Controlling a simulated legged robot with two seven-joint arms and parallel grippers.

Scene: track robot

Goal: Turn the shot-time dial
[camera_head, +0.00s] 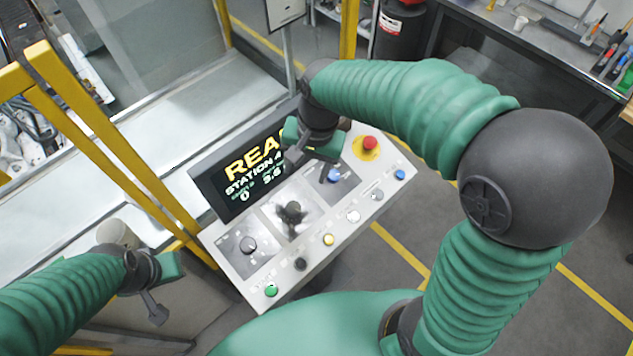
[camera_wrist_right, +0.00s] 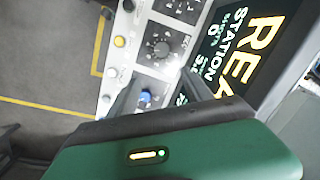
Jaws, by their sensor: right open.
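The control panel (camera_head: 325,235) carries three dials in a row. I cannot read which is the shot-time dial. My right gripper (camera_head: 312,158) is over the panel's upper right, beside the blue dial. In the right wrist view the open, empty fingers (camera_wrist_right: 162,82) spread above the blue dial (camera_wrist_right: 146,97); contact is unclear. My left gripper (camera_head: 155,300) hangs left of the panel, its opening unclear.
A screen (camera_head: 235,180) behind the dials is partly hidden by my right gripper. A red button (camera_head: 370,143) sits right of that gripper. Several small coloured buttons line the near edge, including a green one (camera_head: 271,290). A yellow frame (camera_head: 120,165) stands left of the panel.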

